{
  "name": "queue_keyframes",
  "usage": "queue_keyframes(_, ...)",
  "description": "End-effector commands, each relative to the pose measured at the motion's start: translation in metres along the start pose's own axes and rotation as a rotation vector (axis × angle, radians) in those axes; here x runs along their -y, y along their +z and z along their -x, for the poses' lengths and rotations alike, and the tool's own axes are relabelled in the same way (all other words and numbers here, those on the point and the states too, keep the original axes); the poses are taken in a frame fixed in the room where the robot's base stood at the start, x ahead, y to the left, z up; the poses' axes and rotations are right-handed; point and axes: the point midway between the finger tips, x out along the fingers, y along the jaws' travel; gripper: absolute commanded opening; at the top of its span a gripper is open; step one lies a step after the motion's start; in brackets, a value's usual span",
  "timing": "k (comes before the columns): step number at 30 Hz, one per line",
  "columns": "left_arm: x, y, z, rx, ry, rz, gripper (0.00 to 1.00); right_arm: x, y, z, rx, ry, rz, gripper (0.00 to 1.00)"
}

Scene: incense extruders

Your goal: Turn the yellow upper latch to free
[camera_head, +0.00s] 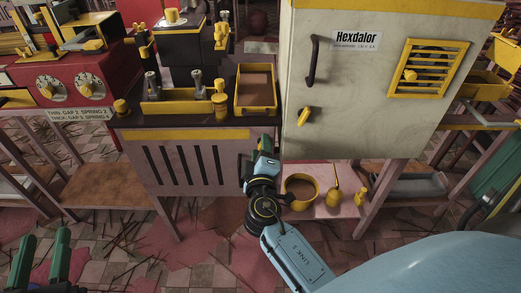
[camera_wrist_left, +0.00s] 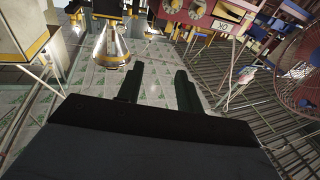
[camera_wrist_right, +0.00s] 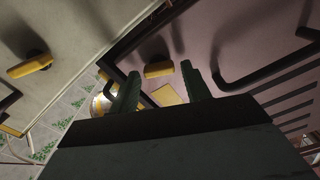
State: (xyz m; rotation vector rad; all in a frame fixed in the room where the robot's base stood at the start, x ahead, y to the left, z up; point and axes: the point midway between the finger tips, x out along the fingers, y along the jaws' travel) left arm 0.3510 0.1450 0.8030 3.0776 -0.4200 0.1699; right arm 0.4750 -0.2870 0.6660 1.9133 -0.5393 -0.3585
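A yellow latch (camera_head: 304,115) sits on the cream door (camera_head: 350,95) of the cabinet, below its dark handle. It also shows in the right wrist view (camera_wrist_right: 30,65), at the upper left on a dark hub, apart from my gripper. A second yellow latch (camera_wrist_right: 158,69) on a pinkish panel shows between my right fingertips in that view; I cannot tell whether they touch it. My right gripper (camera_head: 264,141) is left of and below the door latch, fingers open. My left gripper (camera_head: 43,243) is open and empty at the lower left, far from the cabinet.
A yellow-edged tray (camera_head: 256,110) is on the bench just left of the door. A yellow ring-shaped pan (camera_head: 301,203) and small yellow pieces stand on a low shelf.

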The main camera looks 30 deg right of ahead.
Motion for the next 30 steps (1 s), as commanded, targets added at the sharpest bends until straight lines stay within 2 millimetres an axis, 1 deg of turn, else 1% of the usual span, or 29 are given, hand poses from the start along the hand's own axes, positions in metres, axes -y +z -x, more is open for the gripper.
queue_keyframes(1,0.000,0.000,0.000,0.000,0.000,0.000,0.36,0.000,0.000,0.000,0.000,0.000,0.000,0.54)
queue_keyframes(2,0.000,0.000,0.000,0.000,0.000,0.000,0.36,0.000,0.000,0.000,0.000,0.000,0.000,0.56)
queue_keyframes(10,0.000,0.000,0.000,-0.001,0.000,0.000,0.36,0.000,0.000,0.001,0.000,0.000,0.000,0.56)
queue_keyframes(14,0.000,0.000,0.000,0.006,0.000,0.000,0.36,0.000,0.000,0.010,0.000,0.000,0.000,0.56)
queue_keyframes(17,0.001,0.003,0.000,0.028,-0.001,0.000,0.36,0.000,0.000,0.027,0.000,-0.003,0.001,0.56)
queue_keyframes(24,0.004,0.018,0.002,0.116,-0.010,-0.005,0.36,0.000,0.001,0.082,0.001,-0.004,0.001,0.56)
queue_keyframes(27,0.005,0.021,0.003,0.139,-0.012,-0.006,0.36,0.001,0.001,0.102,0.000,-0.004,0.002,0.56)
queue_keyframes(30,0.005,0.024,0.003,0.154,-0.013,-0.006,0.36,0.000,0.000,0.118,0.000,-0.002,0.001,0.56)
